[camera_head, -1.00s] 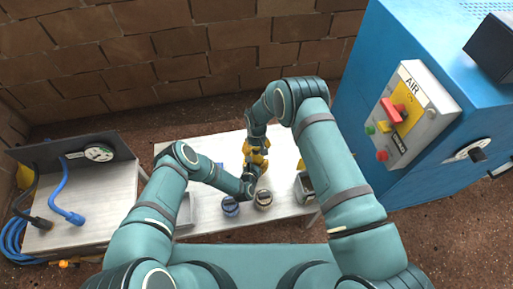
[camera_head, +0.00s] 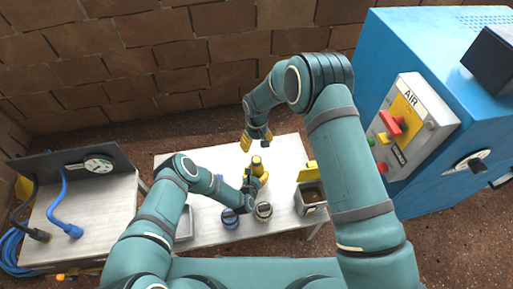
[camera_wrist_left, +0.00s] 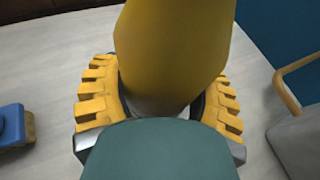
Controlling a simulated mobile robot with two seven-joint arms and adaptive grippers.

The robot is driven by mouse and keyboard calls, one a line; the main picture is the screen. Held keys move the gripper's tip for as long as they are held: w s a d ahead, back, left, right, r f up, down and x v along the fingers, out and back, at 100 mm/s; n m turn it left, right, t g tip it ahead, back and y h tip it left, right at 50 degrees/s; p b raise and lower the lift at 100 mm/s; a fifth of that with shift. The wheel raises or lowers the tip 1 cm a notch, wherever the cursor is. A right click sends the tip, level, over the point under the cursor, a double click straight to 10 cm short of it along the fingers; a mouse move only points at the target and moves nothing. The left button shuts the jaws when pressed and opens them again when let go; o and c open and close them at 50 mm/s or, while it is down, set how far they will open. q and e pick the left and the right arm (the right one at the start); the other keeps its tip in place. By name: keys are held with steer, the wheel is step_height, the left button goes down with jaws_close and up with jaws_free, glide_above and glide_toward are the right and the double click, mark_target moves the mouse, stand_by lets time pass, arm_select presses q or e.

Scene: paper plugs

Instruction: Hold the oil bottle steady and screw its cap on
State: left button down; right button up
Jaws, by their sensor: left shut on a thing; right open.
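In the left wrist view the bottle (camera_wrist_left: 172,50) fills the upper middle. My left gripper (camera_head: 257,181) is shut on the bottle, with a yellow finger on each side of it. My right gripper (camera_head: 257,143) is open, above and behind the bottle, apart from it. I see no cap between its fingers.
Two round containers, one blue-rimmed (camera_head: 230,219) and one pale (camera_head: 264,211), stand at the table's front. A bin with a yellow flap (camera_head: 311,196) is to the right. A grey tray (camera_head: 184,224) is at the left. A blue machine (camera_head: 440,120) stands right of the table.

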arm_select(q)
jaws_free()
stand_by(0.3)
steer(key=v, duration=1.2)
stand_by(0.4)
